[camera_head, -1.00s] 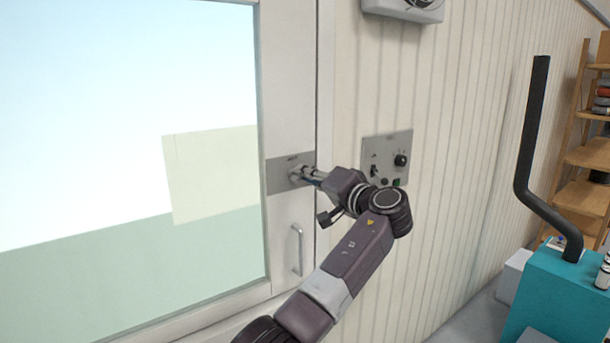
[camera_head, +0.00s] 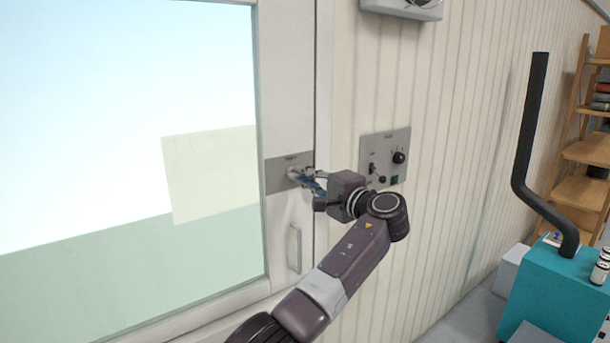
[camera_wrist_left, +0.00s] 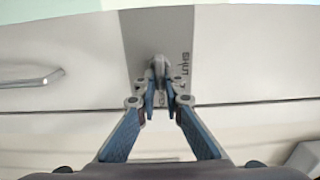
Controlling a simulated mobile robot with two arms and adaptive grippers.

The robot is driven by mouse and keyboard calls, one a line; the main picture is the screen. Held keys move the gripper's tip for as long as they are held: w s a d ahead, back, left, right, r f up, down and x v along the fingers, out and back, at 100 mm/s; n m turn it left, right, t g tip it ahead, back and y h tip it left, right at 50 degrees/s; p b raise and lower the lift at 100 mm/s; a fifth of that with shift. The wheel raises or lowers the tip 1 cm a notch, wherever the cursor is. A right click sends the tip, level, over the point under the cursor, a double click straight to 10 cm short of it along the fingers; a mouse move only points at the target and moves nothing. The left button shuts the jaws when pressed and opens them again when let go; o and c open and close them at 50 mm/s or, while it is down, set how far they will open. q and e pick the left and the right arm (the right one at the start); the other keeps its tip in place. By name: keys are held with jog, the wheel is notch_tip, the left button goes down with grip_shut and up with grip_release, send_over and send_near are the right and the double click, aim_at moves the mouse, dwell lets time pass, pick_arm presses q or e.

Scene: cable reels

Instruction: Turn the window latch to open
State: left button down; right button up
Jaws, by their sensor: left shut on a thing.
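The window (camera_head: 120,120) has a white frame, with a grey latch plate (camera_head: 276,178) on its right side. My left gripper (camera_head: 305,178) is at the plate, its blue fingers partly hidden by my own wrist in the head view. In the left wrist view, my left gripper (camera_wrist_left: 161,95) is shut on the small grey latch handle (camera_wrist_left: 158,66). The plate (camera_wrist_left: 174,30) carries lettering that reads "SHUT" beside the handle; other lettering is partly covered by the fingers. My right gripper is not in view.
A vertical pull handle (camera_head: 295,248) is on the frame below the latch. A panel with switches and a knob (camera_head: 386,158) is on the wall just right of my wrist. A teal box with a black pipe (camera_head: 555,290) and wooden shelves (camera_head: 585,150) stand further right.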

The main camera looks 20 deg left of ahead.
pick_arm(q)
jog(key=shift+r, duration=0.25)
jog(key=c, duration=2)
grip_release()
jog(key=shift+f, duration=0.1)
jog(key=shift+c, duration=0.2)
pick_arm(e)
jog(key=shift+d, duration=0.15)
pick_arm(q)
jog(key=shift+a+f, duration=0.1)
jog(key=v, duration=1.2)
